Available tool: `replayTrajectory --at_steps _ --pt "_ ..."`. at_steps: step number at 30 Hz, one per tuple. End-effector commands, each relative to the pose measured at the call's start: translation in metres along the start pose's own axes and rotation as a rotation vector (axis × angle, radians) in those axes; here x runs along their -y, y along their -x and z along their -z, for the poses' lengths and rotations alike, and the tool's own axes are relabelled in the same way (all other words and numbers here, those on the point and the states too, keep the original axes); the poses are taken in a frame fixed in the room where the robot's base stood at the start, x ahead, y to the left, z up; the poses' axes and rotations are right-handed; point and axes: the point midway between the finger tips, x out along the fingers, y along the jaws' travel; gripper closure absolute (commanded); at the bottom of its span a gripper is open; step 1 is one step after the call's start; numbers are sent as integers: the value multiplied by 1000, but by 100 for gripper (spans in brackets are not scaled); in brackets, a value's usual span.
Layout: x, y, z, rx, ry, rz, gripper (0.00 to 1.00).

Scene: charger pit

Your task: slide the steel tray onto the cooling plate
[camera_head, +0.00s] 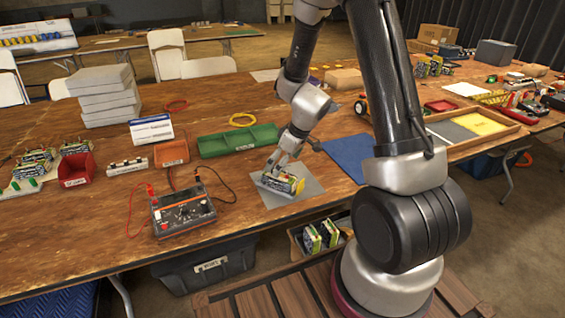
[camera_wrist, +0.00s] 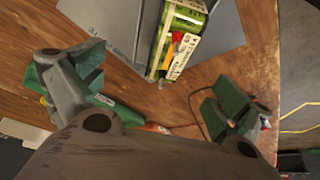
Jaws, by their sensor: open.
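A flat grey plate (camera_head: 290,196) lies on the wooden table below my gripper. It also shows in the wrist view (camera_wrist: 226,28), with faint lettering along its edge at left. I cannot tell whether it is the steel tray or the cooling plate, and I cannot pick out the other one for certain. A green and yellow battery pack (camera_head: 282,184) with a white label sits on the plate. In the wrist view the pack (camera_wrist: 182,32) is beyond the gap between my fingers. My gripper (camera_head: 282,162) is open and empty, its fingers spread wide above the plate area.
A black meter (camera_head: 182,210) with red and black leads stands at left front. A green tray (camera_head: 238,142) lies behind the plate, and a blue mat (camera_head: 347,156) to its right. A red bin (camera_head: 76,172) and a stack of grey slabs (camera_head: 104,98) stand further left.

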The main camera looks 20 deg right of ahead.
Motion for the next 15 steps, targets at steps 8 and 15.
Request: replayTrajectory --at_steps 8,15 --pt "0 -29 -1 3 -1 2 0" --pt "0 -64 -1 2 0 2 0"
